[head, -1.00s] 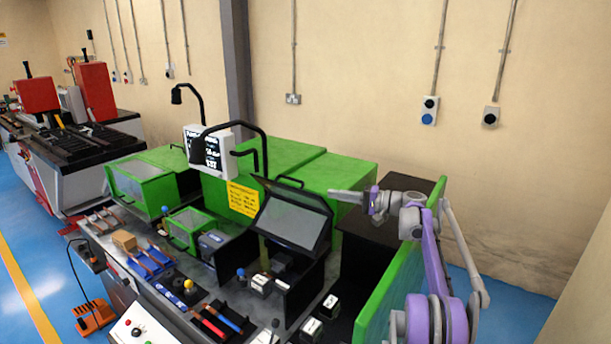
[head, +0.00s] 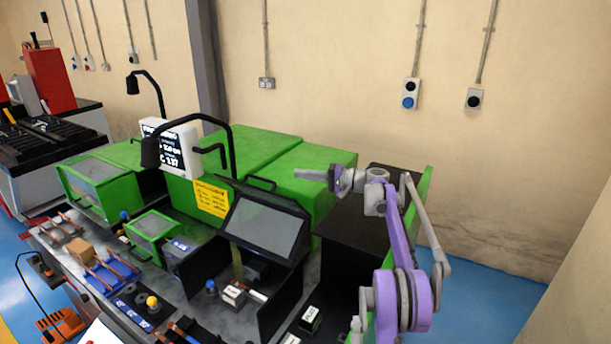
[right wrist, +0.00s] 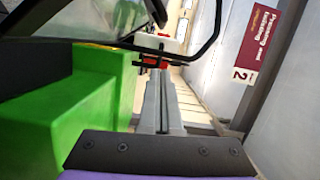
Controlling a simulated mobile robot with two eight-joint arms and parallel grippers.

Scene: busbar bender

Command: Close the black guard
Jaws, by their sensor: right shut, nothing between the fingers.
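The black guard (head: 264,226) is a black frame with a grey clear window. It stands tilted up over the black-sided bending station, with the space beneath its lower edge open. A black handle (head: 259,183) shows at its upper rear edge. In the right wrist view, the guard's black frame (right wrist: 186,56) and pane fill the upper left. My right gripper (head: 298,174) is shut and empty, pointing left, just behind and right of the guard's top edge. It appears apart from the guard. Its slim fingers show in the right wrist view (right wrist: 163,100). My left gripper is out of view.
Green machine housings (head: 255,153) stand behind the guard. A black lamp arm (head: 230,150) curves just left of it. A green panel (head: 424,203) stands by my right arm.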

